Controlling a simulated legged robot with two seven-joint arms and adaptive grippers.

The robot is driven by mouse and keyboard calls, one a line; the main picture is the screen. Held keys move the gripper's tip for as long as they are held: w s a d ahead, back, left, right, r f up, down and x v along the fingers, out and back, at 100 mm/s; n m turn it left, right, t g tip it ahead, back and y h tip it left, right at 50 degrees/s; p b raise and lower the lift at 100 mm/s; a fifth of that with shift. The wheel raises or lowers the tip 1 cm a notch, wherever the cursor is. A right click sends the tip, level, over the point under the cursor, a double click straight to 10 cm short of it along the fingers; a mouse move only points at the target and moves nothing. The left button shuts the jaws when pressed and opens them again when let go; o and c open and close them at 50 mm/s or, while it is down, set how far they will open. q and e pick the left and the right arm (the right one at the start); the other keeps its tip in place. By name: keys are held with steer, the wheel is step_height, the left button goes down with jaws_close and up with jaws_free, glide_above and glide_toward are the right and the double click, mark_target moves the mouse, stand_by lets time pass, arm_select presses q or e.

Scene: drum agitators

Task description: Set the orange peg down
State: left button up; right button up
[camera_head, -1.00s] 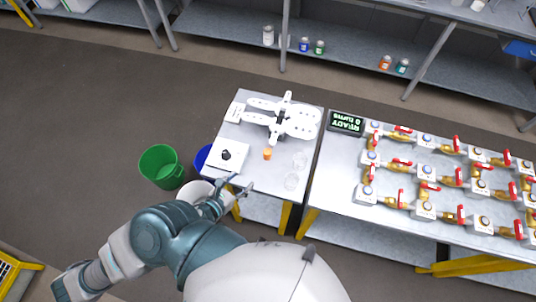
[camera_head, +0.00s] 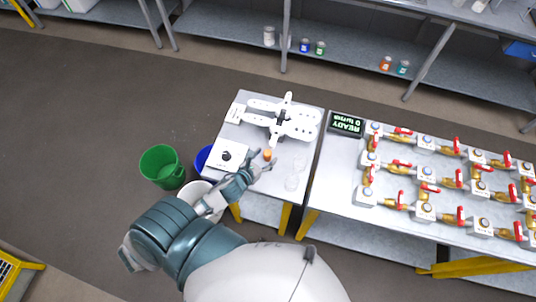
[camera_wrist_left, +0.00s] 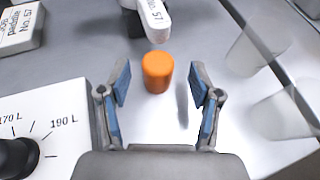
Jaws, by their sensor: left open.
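The orange peg (camera_wrist_left: 157,72) stands upright on the grey table top in the left wrist view, just beyond and between my fingertips. It also shows in the head view (camera_head: 267,154), small and close to the gripper. My left gripper (camera_wrist_left: 161,88) is open, with its blue-padded fingers on either side and apart from the peg. In the head view the left gripper (camera_head: 259,168) reaches over the table's near part. My right gripper is not in view.
A white dial box (camera_head: 229,154) stands left of the peg, and a white agitator mechanism (camera_head: 285,118) behind it. Two clear cups (camera_wrist_left: 252,50) stand to the right. A green bucket (camera_head: 161,167) is on the floor. A valve table (camera_head: 335,190) stands at right.

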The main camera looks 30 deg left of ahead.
arm_select(q)
steer(key=shift+x, duration=0.85)
steer(key=shift+s+a+f, duration=0.1)
steer(key=shift+s+a, duration=0.05)
steer(key=shift+a, duration=0.05)
steer(key=c, duration=0.7)
jaws_close()
steer(key=shift+d, duration=0.1)
